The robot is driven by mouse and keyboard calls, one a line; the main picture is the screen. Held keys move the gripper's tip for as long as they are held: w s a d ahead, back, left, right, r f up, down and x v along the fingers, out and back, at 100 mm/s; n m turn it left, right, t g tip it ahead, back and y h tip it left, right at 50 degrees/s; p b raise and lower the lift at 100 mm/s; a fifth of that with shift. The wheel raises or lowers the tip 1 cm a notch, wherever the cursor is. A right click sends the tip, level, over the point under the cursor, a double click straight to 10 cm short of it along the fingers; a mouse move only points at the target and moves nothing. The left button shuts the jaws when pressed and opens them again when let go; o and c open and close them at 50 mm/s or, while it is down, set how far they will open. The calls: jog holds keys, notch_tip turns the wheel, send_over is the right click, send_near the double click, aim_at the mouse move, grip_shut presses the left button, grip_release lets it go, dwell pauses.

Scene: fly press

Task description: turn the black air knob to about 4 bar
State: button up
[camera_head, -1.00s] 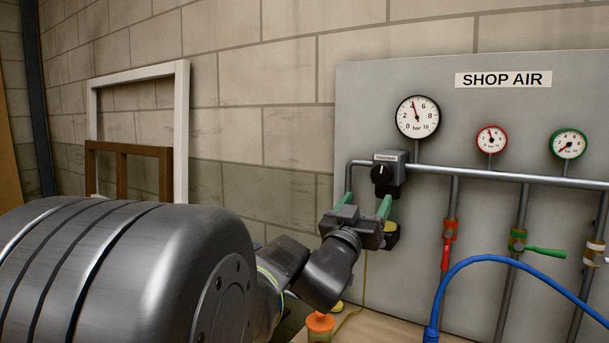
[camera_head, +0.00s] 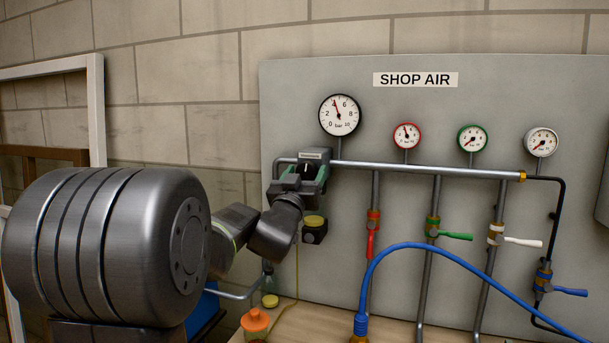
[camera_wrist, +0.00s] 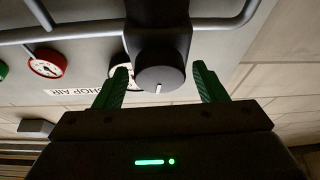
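The black air knob (camera_wrist: 160,77) sits on the dark regulator under the main pipe. Its white pointer mark faces the bottom of the wrist view. My gripper (camera_wrist: 160,68) is open, with one green finger on each side of the knob and visible gaps to both. In the head view my gripper (camera_head: 299,174) is at the regulator (camera_head: 315,155) and mostly covers the knob.
Red (camera_head: 407,136), green (camera_head: 472,138) and white (camera_head: 541,142) small gauges line the grey panel (camera_head: 300,85). Valves with coloured levers hang below the pipe (camera_head: 430,168). A blue hose (camera_head: 440,248) arcs in front.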

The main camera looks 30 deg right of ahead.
jog(key=c, duration=0.8)
jog(key=shift+f+n+y+b, duration=0.15)
jog(key=shift+n+y+b, duration=0.25)
jog(key=shift+n+b, duration=0.3)
jog(key=shift+n+t+b, duration=0.3)
jog(key=shift+n+t, duration=0.2)
jog(key=o, duration=1)
jog(key=b+v, duration=0.1)
jog(key=v, duration=0.3)
jog(key=b+v, duration=0.1)
jog(key=v, duration=0.4)
jog(key=b+v, duration=0.1)
jog(key=v, duration=0.3)
jog(key=shift+s+a, duration=0.3)
jog(key=shift+s, duration=0.1)
